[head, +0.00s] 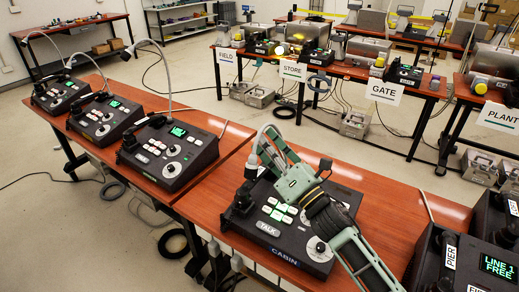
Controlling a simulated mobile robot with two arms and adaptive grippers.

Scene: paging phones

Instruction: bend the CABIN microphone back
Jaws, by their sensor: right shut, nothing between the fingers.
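The CABIN phone (284,256) is a dark desk console on the near wooden table, with a handset at its left, pale keys and a TALK label. Its microphone is a grey gooseneck (264,127) that arches over the back of the console, with a dark head (251,167) hanging down at the left. My right gripper (265,146) reaches in from the lower right, over the console. It is shut and empty, close beside the gooseneck. Whether it touches the gooseneck I cannot tell. My arm hides part of the console's screen and right side. My left gripper is out of view.
Several similar consoles with raised goosenecks, one of them nearby (170,152), stand on the left table. The PIER console (462,262) is at the lower right. Bare table (385,196) lies right of my arm.

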